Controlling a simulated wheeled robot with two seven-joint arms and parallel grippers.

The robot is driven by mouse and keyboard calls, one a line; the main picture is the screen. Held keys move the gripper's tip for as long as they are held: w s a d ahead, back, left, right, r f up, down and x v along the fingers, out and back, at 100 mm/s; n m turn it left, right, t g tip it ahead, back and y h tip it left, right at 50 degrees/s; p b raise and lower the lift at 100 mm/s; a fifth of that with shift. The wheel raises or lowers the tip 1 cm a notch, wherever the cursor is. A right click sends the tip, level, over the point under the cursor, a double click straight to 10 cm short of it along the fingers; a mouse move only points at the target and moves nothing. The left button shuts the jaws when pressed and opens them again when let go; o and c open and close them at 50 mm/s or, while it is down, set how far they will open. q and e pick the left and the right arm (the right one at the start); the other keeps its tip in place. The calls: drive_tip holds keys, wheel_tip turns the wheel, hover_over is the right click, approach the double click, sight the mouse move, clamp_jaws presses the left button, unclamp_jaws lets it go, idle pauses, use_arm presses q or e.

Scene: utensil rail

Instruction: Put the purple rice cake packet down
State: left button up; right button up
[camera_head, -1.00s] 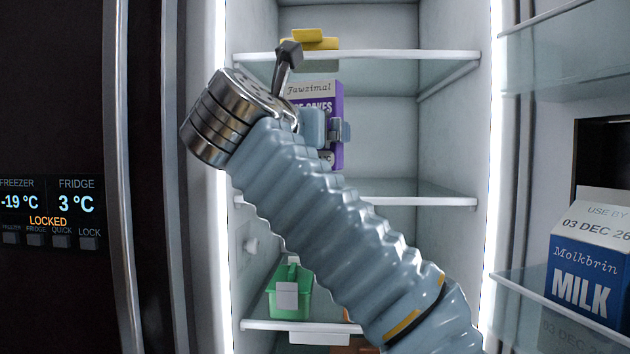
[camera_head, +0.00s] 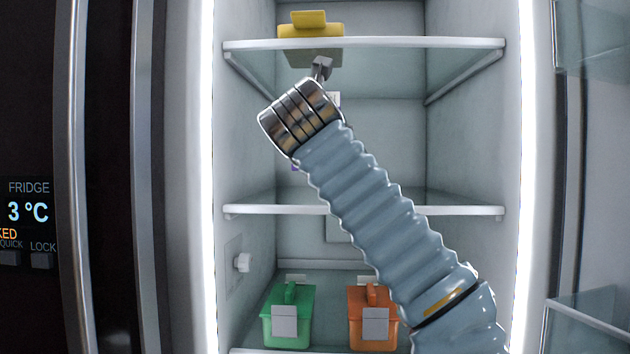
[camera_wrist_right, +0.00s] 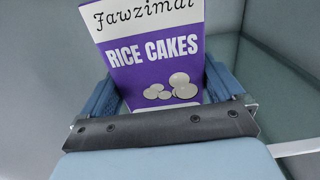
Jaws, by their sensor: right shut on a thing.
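The purple rice cake packet (camera_wrist_right: 150,65) is white on top with purple below. In the right wrist view it stands between the fingers of my right gripper (camera_wrist_right: 163,88), which is shut on it. In the head view my right wrist hides nearly all of the packet; only a sliver of purple (camera_head: 295,166) shows under the wrist. The wrist is inside the open fridge, between the top shelf (camera_head: 390,43) and the middle shelf (camera_head: 450,211). I cannot tell whether the packet's base touches the middle shelf. My left gripper is not in view.
A yellow container (camera_head: 312,30) is on the top shelf. A green box (camera_head: 288,328) and an orange box (camera_head: 372,300) stand on the lower shelf. The visible right part of the middle shelf looks clear. The fridge side walls are close on both sides.

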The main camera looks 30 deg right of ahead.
drive_tip(key=f+b, duration=0.1)
drive_tip(key=w+f+b, duration=0.1)
drive_tip(key=f, duration=0.1)
drive_tip(key=f+b, duration=0.1)
drive_tip(key=shift+w+d+f, duration=0.4)
drive_tip(key=shift+f, duration=0.25)
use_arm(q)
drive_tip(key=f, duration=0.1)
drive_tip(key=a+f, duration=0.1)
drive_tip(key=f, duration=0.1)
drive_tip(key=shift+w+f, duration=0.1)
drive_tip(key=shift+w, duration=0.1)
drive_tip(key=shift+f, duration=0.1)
use_arm(e)
drive_tip(key=shift+f, duration=0.2)
drive_tip(key=o, duration=0.9)
drive_tip(key=shift+r, duration=0.3)
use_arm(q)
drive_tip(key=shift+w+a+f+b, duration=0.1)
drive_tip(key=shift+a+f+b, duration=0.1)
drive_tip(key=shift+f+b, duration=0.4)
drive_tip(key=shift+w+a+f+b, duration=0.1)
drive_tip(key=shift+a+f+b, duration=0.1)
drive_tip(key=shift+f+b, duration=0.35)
use_arm(e)
drive_tip(key=v, duration=1.2)
drive_tip(key=shift+f, duration=0.1)
